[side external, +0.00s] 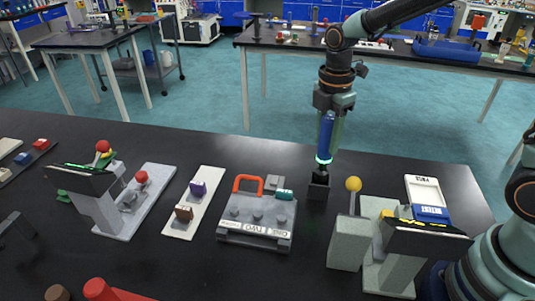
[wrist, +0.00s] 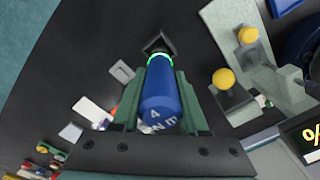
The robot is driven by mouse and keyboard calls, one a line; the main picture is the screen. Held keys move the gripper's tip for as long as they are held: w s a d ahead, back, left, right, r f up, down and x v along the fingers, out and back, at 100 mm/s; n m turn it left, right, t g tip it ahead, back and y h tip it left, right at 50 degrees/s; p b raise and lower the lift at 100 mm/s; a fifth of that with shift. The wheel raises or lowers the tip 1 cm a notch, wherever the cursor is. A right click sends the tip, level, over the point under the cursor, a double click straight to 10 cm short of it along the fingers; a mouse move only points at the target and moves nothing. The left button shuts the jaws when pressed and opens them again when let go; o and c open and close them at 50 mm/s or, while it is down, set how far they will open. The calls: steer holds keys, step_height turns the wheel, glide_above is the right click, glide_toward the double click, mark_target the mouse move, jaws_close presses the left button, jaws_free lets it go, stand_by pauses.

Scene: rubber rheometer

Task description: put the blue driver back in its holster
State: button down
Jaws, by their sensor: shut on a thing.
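The blue driver (side external: 325,135) is upright in my gripper (side external: 328,148), with a lit green ring near its lower end. In the wrist view, the driver (wrist: 161,100) lies between the two grey-green fingers of my gripper (wrist: 160,80), its "4 N m" marking toward the camera. The small black holster (side external: 319,188) stands on the bench directly below the driver; it also shows in the wrist view (wrist: 158,45) just beyond the green ring. The driver's lower end is at or just above the holster's mouth. I cannot tell whether its tip is inside.
A grey device with a yellow knob (side external: 353,184) stands close right of the holster. A grey case with an orange handle (side external: 257,217) lies to the left. A white tray (side external: 424,190) is farther right. The black bench (side external: 260,160) is clear behind the holster.

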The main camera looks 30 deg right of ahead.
mark_target(324, 156)
steer(key=shift+f, duration=2.5)
steer(key=shift+f, duration=0.1)
steer(key=shift+c, duration=2.2)
jaws_free()
